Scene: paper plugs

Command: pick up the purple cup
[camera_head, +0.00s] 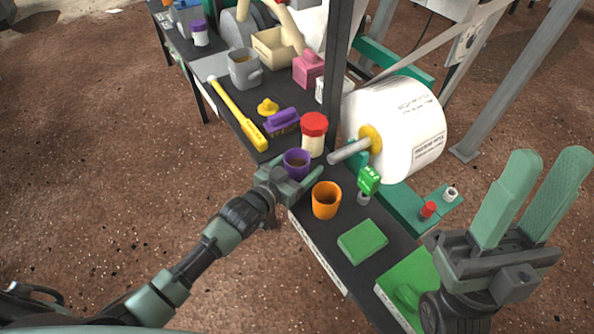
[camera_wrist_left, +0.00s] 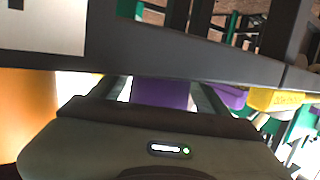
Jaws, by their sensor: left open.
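The purple cup (camera_head: 297,163) stands upright near the left edge of the dark table, with something brownish inside. My left gripper (camera_head: 299,178) is open at the cup, its fingers reaching along the cup's near side in the head view. In the left wrist view the purple cup (camera_wrist_left: 160,93) shows between the two fingers, partly hidden by the gripper body. I cannot tell whether the fingers touch it. My right gripper (camera_head: 532,200) is raised at the right, open and empty, its two green fingers apart.
An orange cup (camera_head: 326,201) stands close to my left gripper. A red-lidded jar (camera_head: 314,134) stands just behind the purple cup. A purple brush (camera_head: 282,122), a yellow tool (camera_head: 240,115) and a green block (camera_head: 362,241) lie on the table (camera_head: 330,251).

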